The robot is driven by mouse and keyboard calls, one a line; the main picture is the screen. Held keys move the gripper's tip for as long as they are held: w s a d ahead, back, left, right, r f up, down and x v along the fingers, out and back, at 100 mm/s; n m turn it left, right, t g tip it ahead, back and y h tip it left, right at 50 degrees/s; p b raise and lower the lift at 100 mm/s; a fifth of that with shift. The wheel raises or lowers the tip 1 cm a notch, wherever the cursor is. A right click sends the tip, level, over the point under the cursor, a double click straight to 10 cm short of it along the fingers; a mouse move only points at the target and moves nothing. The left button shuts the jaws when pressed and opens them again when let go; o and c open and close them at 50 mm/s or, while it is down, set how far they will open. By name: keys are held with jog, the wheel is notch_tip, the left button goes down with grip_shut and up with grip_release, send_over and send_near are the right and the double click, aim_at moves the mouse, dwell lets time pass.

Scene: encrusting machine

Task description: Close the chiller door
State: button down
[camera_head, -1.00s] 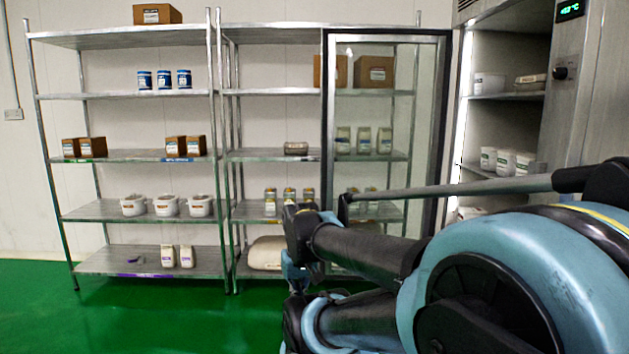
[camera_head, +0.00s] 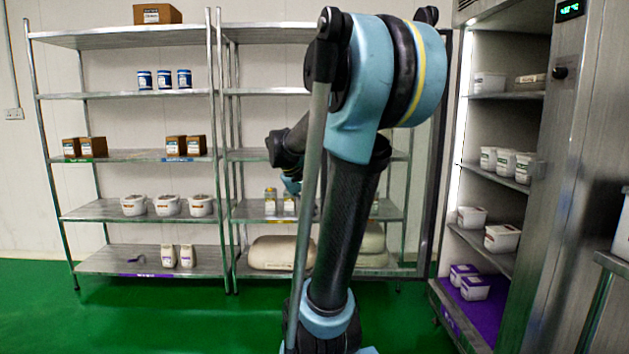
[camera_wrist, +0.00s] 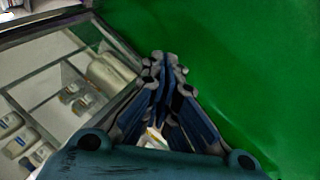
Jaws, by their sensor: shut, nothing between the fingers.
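The chiller (camera_head: 573,130) stands at the right in the head view with its shelves exposed. Its glass door stands open to the left, and the dark door frame (camera_head: 433,200) shows behind my arm. My arm hides much of the door and its far edge. In the wrist view a framed glass pane, seemingly the door (camera_wrist: 45,90), fills the left side, with shelf goods seen through it. My gripper (camera_wrist: 164,62) is shut and empty, close beside the pane's right edge in that view. I cannot tell whether they touch. The head view does not clearly show my fingers.
A metal rack (camera_head: 140,212) with boxes, tubs and bottles stands along the back wall. A second rack (camera_head: 245,210) stands behind the door and my arm. Tubs fill the chiller shelves (camera_head: 490,178). The green floor (camera_head: 150,315) is clear at the left front.

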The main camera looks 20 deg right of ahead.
jog(key=w+d+r+h, duration=0.2)
jog(key=w+d, duration=0.1)
jog(key=w, duration=0.9)
jog(key=w+d+r+h, duration=0.2)
jog(key=w+d+r, duration=0.1)
jog(key=w, duration=0.8)
jog(key=w+d+r+h, duration=0.2)
jog(key=w+d, duration=0.2)
jog(key=w, duration=0.8)
jog(key=w+d+f+n+t+h, duration=0.15)
jog(key=w+f, duration=0.25)
jog(key=w, duration=0.5)
jog(key=w+d+f+h, duration=0.1)
jog(key=w+f+h, duration=0.25)
jog(key=w, duration=0.45)
jog(key=w+d+f+n+t+h, duration=0.1)
jog(key=w+f, duration=0.3)
jog(key=w, duration=0.5)
jog(key=d, duration=0.8)
jog(key=shift+s, duration=0.35)
